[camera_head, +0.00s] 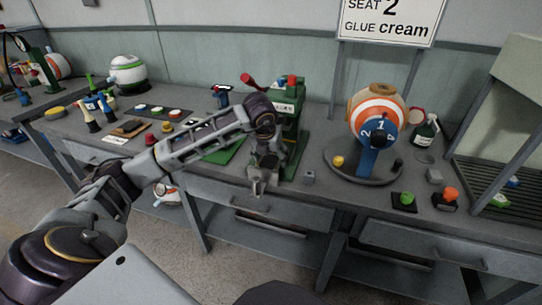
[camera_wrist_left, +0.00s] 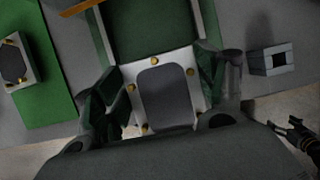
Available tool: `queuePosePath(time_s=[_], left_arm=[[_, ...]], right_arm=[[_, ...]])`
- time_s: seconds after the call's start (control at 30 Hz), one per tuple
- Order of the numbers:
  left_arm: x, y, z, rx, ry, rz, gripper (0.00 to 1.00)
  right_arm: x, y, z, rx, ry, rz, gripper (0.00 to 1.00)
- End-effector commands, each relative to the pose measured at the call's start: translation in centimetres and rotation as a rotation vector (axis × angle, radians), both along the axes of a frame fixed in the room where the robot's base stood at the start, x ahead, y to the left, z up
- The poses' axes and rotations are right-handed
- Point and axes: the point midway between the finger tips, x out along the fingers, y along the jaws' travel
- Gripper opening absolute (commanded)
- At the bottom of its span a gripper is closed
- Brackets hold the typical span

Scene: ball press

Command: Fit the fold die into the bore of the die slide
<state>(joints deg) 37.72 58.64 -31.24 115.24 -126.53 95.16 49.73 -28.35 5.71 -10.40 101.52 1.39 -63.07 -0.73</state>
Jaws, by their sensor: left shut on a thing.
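My left gripper (camera_head: 264,168) is at the table's front edge, before the green press (camera_head: 288,115). In the left wrist view its dark green fingers (camera_wrist_left: 160,100) are shut on both sides of a light block with a grey rounded face and brass pins (camera_wrist_left: 165,95). This block looks like the fold die. A similar, smaller-looking block (camera_wrist_left: 15,62) sits on the green mat at left. The press's green channel (camera_wrist_left: 150,25) lies just beyond the held block. The bore of the die slide cannot be made out. A dark jointed part (camera_wrist_left: 300,134) at lower right may be my right gripper.
A small grey block with a square hole (camera_wrist_left: 271,59) stands right of the press. Farther right are a round stand with an orange-and-white ball (camera_head: 378,105) and a green button (camera_head: 407,198). Several small tools and trays crowd the left of the table.

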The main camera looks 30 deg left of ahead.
Motion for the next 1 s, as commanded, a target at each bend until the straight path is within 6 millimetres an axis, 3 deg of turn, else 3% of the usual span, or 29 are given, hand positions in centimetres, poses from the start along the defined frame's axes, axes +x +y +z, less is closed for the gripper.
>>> queuePosePath(time_s=[1.0], left_arm=[[0.0, 0.0, -1.5, 0.000, -0.001, 0.000, 0.40]], right_arm=[[0.0, 0.0, -1.2, 0.000, 0.000, 0.000, 0.93]])
